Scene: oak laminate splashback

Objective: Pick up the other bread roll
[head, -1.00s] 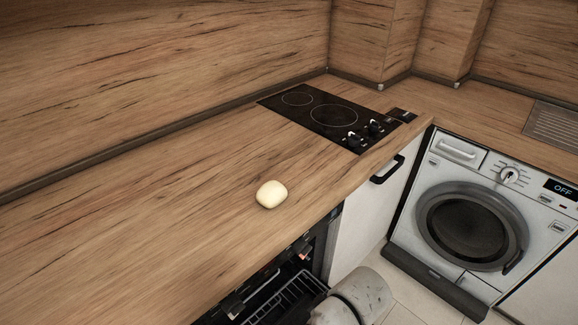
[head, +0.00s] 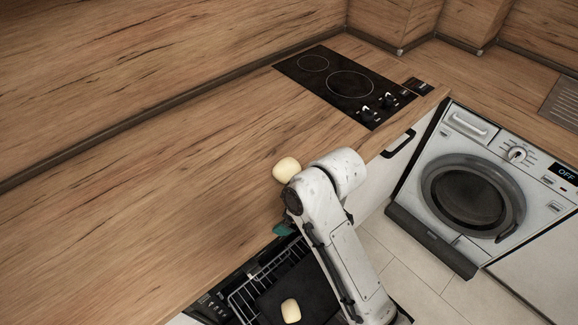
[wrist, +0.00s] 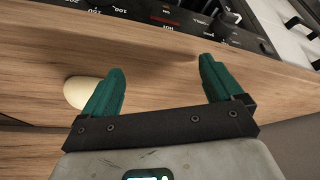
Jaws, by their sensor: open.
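One pale bread roll (head: 287,169) lies on the wooden counter near its front edge, in front of the hob. In the wrist view this roll (wrist: 78,92) is at the left, partly behind the left finger. Another pale bread roll (head: 290,310) lies low in the head view on a dark tray (head: 270,299) in the open oven. My gripper (wrist: 160,66) has two green fingers spread apart with nothing between them. In the head view my gripper (head: 283,229) is mostly hidden by my arm, beside the counter's front edge, nearer me than the counter roll.
The counter (head: 150,190) is clear to the left of the roll. A black hob (head: 345,85) with knobs lies beyond it. A wire oven rack (head: 250,285) is below the counter edge. A washing machine (head: 470,190) stands at the right.

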